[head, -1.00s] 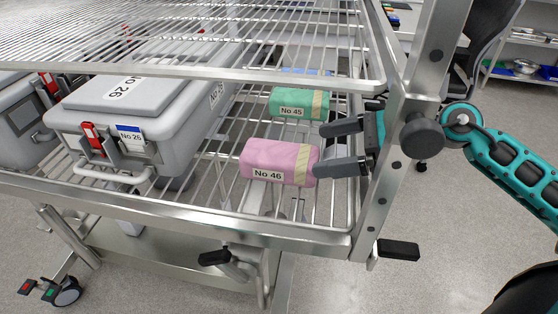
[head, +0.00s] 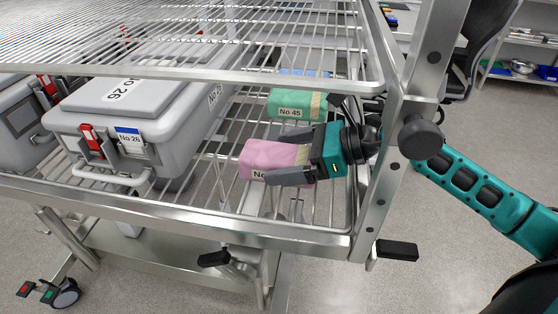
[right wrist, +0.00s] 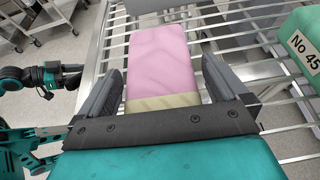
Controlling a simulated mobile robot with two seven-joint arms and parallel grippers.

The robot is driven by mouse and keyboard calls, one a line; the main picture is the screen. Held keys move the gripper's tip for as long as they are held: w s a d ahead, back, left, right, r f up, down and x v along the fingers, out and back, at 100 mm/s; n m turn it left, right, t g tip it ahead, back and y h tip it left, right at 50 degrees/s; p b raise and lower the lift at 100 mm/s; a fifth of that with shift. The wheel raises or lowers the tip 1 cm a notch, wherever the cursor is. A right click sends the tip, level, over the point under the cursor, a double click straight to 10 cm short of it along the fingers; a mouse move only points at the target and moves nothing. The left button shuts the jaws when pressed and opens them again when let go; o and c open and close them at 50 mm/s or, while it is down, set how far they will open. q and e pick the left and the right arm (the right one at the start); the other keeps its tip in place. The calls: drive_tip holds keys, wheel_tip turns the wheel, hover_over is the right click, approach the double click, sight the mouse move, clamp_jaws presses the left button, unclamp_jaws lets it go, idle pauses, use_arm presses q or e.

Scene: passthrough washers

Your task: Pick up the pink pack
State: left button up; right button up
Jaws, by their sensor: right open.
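The pink pack (head: 262,157) lies on the wire shelf, with its label partly hidden by a finger of my right gripper in the head view. My right gripper (head: 290,157) has come in from the right and is open, its two dark fingers on either side of the pack's right part. In the right wrist view, the pink pack (right wrist: 160,62) lies between the open fingers of the right gripper (right wrist: 168,85), its beige-striped end nearest the palm. A gap shows beside the right finger. My left gripper is not in the head view.
A green pack (head: 298,104) labelled No 45 lies behind the pink one; it also shows in the right wrist view (right wrist: 303,45). A grey case (head: 150,100) labelled No 26 stands left. A wire shelf (head: 230,60) hangs above, and a metal post (head: 395,150) stands right.

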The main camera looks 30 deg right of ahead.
drive_tip(key=shift+c, duration=0.5)
drive_tip(key=c, duration=1)
drive_tip(key=shift+r, duration=0.1)
drive_tip(key=shift+c, duration=0.7)
drive_tip(key=shift+r, duration=0.1)
